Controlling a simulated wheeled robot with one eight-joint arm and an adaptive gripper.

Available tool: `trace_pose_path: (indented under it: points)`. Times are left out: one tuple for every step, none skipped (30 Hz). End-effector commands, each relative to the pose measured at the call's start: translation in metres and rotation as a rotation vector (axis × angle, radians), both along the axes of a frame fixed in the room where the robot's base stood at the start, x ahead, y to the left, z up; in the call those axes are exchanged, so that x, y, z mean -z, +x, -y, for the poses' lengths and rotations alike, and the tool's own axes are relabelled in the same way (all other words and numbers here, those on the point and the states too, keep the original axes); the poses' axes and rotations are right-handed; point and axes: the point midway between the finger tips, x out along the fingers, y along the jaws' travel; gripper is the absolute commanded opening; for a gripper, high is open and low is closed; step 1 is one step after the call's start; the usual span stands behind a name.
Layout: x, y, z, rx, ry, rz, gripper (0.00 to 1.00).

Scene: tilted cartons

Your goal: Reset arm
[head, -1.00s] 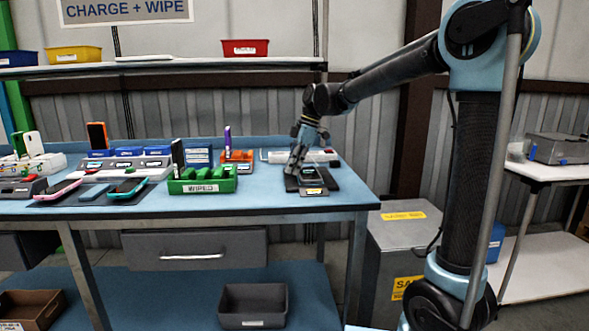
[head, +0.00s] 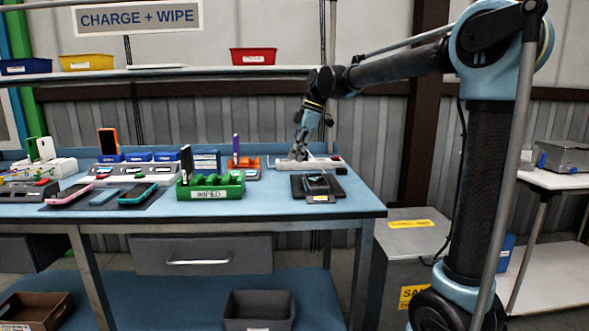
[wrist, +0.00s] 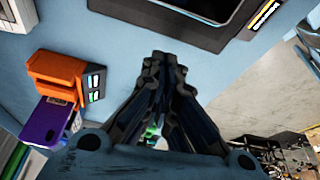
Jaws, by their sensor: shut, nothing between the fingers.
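My gripper (head: 299,152) hangs from my arm near the right end of the bench in the head view, behind the black pad (head: 338,183) and a little above the bench top. In the wrist view my gripper (wrist: 163,68) points over the blue bench with its fingers together and nothing between them. A dark device (head: 317,184) rests on the black pad, apart from my gripper. In the wrist view a dark-screened device (wrist: 195,8) shows at the top edge.
A green bin labelled WIPED (head: 211,192) stands left of the pad. An orange holder (head: 243,163) with a purple phone (head: 236,148) is behind it. More phones and docks fill the left of the bench (head: 290,212). A shelf with a red bin (head: 253,56) runs above.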

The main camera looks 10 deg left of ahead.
Motion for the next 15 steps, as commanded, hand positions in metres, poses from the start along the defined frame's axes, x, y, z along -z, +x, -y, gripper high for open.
trace_pose_path:
  points:
    - [-0.006,0.001,0.002,0.001,0.000,0.000,0.00]
    - [-0.009,0.001,0.003,0.001,0.000,0.000,0.00]
    - [-0.013,0.002,0.004,0.002,0.000,-0.001,0.00]
    - [-0.015,0.002,0.005,0.002,0.000,-0.001,0.00]
    - [-0.016,0.003,0.006,0.002,0.000,-0.001,0.00]
    - [-0.018,0.003,0.007,0.003,0.000,0.000,0.00]
    - [-0.019,0.004,0.009,0.007,0.000,0.000,0.00]
    - [-0.020,0.004,0.011,0.015,-0.001,0.001,0.00]
    - [-0.020,0.005,0.016,0.033,-0.002,0.003,0.00]
    - [-0.019,0.006,0.021,0.052,-0.003,0.006,0.00]
    - [-0.018,0.007,0.027,0.078,-0.004,0.008,0.00]
    - [-0.016,0.009,0.039,0.122,-0.007,0.012,0.00]
    - [-0.014,0.010,0.048,0.160,-0.008,0.015,0.00]
    - [-0.012,0.011,0.058,0.204,-0.009,0.020,0.00]
    - [-0.009,0.013,0.073,0.268,-0.012,0.025,0.00]
